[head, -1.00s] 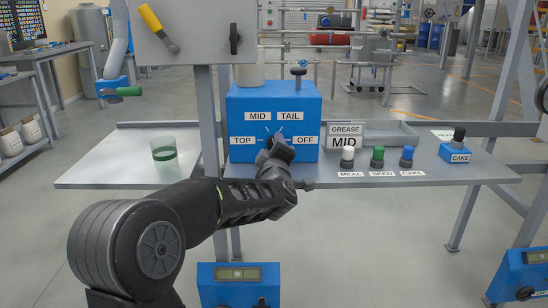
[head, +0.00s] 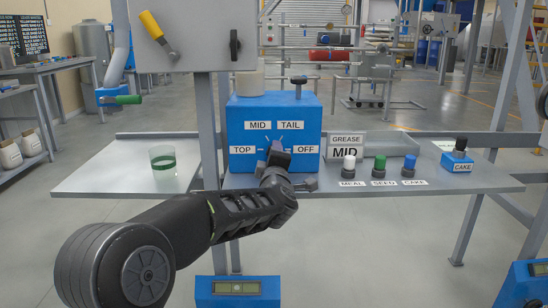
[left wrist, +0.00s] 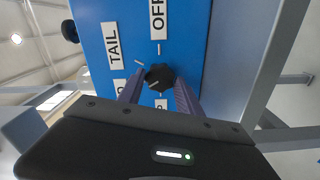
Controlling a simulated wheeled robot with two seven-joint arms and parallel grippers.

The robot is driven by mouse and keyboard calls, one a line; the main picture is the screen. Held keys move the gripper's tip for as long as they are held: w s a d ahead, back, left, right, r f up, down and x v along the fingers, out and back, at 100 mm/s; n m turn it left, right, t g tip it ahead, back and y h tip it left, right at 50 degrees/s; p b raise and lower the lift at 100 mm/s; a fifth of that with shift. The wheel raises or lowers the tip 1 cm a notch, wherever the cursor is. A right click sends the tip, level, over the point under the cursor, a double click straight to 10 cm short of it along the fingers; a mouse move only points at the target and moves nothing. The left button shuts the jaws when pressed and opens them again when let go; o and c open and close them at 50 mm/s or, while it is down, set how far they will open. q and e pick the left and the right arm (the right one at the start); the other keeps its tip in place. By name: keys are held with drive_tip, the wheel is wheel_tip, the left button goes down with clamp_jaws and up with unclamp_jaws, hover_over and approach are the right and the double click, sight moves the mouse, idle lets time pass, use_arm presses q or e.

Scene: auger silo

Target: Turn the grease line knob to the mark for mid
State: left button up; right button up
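The blue grease line box (head: 232,112) stands on the shelf, with TOP, MID, TAIL and OFF labels on its front. My left gripper (head: 276,152) is at the box front and hides the knob in the head view. In the left wrist view the black knob (left wrist: 160,76) lies between the two fingers of my left gripper (left wrist: 160,82), one close against each side. My right gripper is not in view.
A sign (head: 346,147) beside the box reads GREASE MID. A glass with a green band (head: 163,161) stands on the left shelf. A grey panel hangs above.

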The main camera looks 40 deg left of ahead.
use_arm(q)
drive_tip(key=o, duration=0.4)
drive_tip(key=p+v, duration=0.2)
drive_tip(key=v, duration=0.5)
drive_tip(key=shift+s+d, duration=0.25)
drive_tip(key=shift+s, duration=0.05)
idle(0.3)
